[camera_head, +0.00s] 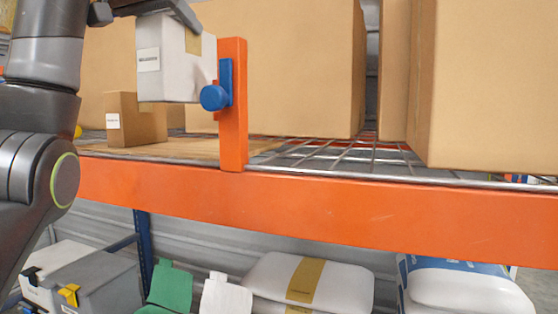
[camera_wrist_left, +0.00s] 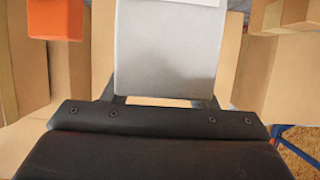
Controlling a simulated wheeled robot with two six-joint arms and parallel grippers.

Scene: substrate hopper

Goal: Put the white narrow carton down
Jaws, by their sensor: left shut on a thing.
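The white narrow carton (camera_head: 172,72), with a label on one face and a tan tape strip, hangs upright under my left gripper (camera_head: 160,8) at the top left of the head view. The gripper is shut on its upper part. The carton's bottom appears above the wooden board (camera_head: 195,148) on the shelf, behind the orange post. In the left wrist view the carton (camera_wrist_left: 165,50) fills the middle between the fingers of my left gripper (camera_wrist_left: 163,98). My right gripper is in neither view.
An orange post (camera_head: 234,130) with a blue knob (camera_head: 214,97) stands at the shelf front, right of the carton. A small brown box (camera_head: 136,120) sits to its left. Large cardboard boxes (camera_head: 290,70) stand behind. Wire decking (camera_head: 345,155) right of the post is partly bare. Bags and bins lie below.

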